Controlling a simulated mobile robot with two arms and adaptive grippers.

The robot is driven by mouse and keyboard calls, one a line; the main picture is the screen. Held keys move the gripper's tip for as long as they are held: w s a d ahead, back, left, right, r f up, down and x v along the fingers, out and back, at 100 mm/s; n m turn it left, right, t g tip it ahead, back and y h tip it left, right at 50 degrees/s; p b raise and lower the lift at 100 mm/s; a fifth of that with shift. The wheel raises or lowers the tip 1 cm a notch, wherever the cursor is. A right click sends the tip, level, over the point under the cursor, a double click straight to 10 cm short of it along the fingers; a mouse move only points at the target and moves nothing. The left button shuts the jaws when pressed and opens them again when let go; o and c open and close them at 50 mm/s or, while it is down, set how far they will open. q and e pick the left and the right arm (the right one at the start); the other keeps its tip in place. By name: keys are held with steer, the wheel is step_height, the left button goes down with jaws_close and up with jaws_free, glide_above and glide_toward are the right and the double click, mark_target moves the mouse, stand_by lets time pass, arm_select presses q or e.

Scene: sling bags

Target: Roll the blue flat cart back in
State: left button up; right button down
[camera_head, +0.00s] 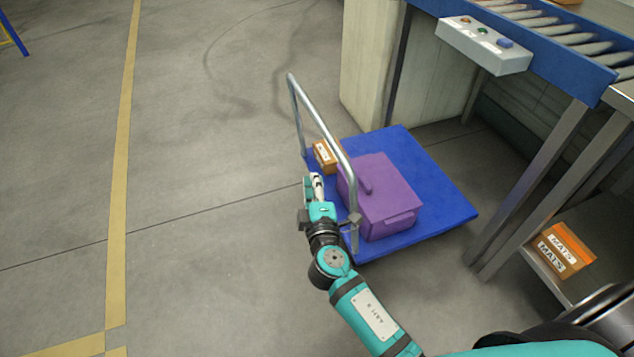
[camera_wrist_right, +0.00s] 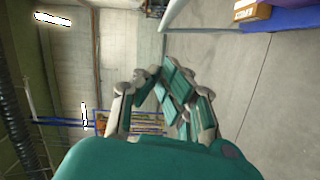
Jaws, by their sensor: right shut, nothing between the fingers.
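The blue flat cart (camera_head: 443,195) stands on the floor, partly beneath the roller conveyor's frame. Its grey metal push handle (camera_head: 317,117) rises along the left side of the deck. A purple lidded box (camera_head: 388,207) and a small cardboard box (camera_head: 323,155) ride on the deck. My right gripper (camera_head: 314,184) is shut and empty, just left of the handle and close to it; I cannot tell whether they touch. In the right wrist view, my gripper fingers (camera_wrist_right: 170,90) fill the middle, and the cart deck's edge (camera_wrist_right: 293,22) shows at the top right. My left gripper is not in view.
A roller conveyor (camera_head: 566,40) with a button box (camera_head: 484,44) stands at the upper right. A cardboard box labelled MATS (camera_head: 566,249) sits on a low shelf. A pale panel (camera_head: 372,60) stands behind the cart. The floor at left is clear, with a yellow line (camera_head: 121,160).

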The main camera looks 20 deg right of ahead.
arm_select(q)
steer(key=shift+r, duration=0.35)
arm_select(e)
steer(key=w+d+f, duration=0.1)
steer(key=w+d, duration=0.5)
steer(key=w, duration=0.3)
steer(key=shift+w+f, duration=0.15)
